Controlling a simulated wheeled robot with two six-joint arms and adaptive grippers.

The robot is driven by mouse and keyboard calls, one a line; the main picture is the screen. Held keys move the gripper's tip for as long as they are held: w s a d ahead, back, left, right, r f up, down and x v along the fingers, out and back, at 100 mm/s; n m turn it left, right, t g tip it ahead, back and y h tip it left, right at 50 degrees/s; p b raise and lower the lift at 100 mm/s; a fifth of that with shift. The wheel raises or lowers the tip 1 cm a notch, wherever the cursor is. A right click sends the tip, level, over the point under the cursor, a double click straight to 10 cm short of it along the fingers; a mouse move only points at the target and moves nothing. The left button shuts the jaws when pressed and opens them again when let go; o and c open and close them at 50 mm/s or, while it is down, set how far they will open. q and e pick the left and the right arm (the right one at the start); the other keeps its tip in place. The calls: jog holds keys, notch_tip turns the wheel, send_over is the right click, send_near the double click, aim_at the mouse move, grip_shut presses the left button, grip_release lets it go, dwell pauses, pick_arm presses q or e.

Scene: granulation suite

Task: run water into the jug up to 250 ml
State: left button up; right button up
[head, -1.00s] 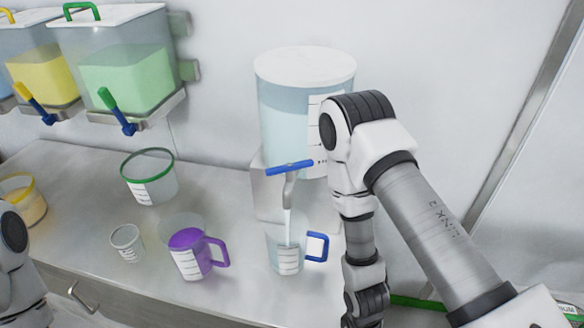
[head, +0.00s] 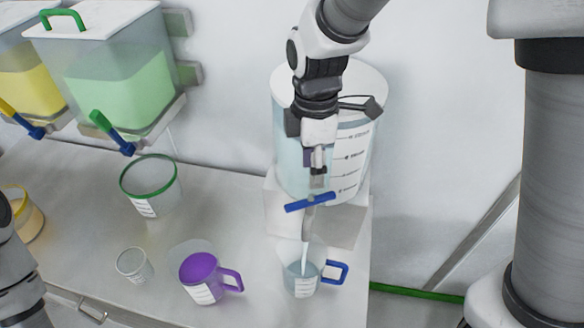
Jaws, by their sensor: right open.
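The clear jug with a blue handle (head: 302,285) stands on the bench under the tap of the large water tank (head: 294,150). A pale stream of water runs from the spout (head: 308,215) into it, and water shows in its lower part. Its scale is too small to read. The blue tap lever (head: 310,202) lies crosswise above the spout. My right gripper (head: 317,182) is open just above the lever, in front of the tank; I cannot tell whether it touches. My left gripper is out of view; only part of that arm shows at the left edge.
A jug of purple liquid (head: 198,272), a small clear beaker (head: 134,265) and a green-rimmed tub (head: 150,185) stand left of the jug. Tanks of green (head: 120,92) and yellow liquid hang at upper left. A yellow-rimmed tub (head: 30,222) is at the left edge.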

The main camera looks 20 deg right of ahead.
aim_at(311, 200)
jog(key=shift+t, duration=0.3)
notch_tip(311, 200, down, 10)
jog(key=shift+r+p, duration=0.1)
jog(key=shift+p, duration=0.75)
jog(key=shift+d+f, duration=0.25)
jog(key=shift+f, duration=0.3)
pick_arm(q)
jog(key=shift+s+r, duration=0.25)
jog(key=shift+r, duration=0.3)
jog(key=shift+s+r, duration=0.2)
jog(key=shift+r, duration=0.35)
pick_arm(e)
jog(key=shift+a, duration=0.15)
grip_shut()
